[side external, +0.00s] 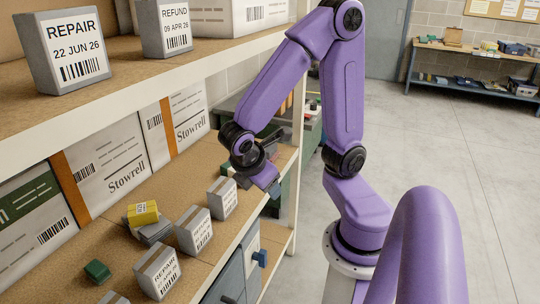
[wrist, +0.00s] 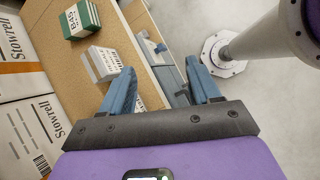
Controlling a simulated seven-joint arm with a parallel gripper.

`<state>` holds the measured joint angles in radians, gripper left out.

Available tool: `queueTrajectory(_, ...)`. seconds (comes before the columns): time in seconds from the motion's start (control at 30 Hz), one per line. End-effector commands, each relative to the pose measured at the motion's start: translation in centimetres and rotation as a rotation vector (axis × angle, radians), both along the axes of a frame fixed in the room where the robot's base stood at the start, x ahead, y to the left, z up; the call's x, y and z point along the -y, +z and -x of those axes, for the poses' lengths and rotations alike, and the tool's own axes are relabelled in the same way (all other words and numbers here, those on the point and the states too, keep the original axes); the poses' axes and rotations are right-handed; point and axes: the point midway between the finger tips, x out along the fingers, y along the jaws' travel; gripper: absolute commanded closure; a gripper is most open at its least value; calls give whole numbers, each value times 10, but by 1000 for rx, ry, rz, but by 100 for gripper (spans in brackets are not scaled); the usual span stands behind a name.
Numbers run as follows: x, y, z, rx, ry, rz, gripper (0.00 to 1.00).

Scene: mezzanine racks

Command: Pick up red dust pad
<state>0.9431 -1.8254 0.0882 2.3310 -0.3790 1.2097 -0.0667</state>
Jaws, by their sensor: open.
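I cannot make out a red dust pad for certain in either view.
Grey-white labelled boxes (side external: 194,231) stand along the shelf front. A yellow item (side external: 143,213) lies on a grey stack, with a green block (side external: 97,270) nearby. A green-and-white box (wrist: 80,19) shows in the wrist view. The upper shelf (side external: 130,84) overhangs. Drawers hang below.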

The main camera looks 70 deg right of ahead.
Motion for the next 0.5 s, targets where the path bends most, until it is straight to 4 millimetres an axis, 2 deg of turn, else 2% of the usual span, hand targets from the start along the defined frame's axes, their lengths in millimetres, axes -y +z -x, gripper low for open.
queueTrajectory(0.03, 13, -2, -11, -21, 2, 94, 38)
queueTrajectory(0.2, 53, 1, -47, -90, 27, 385, 38)
queueTrajectory(0.5, 116, 4, -105, -255, 85, 863, 38)
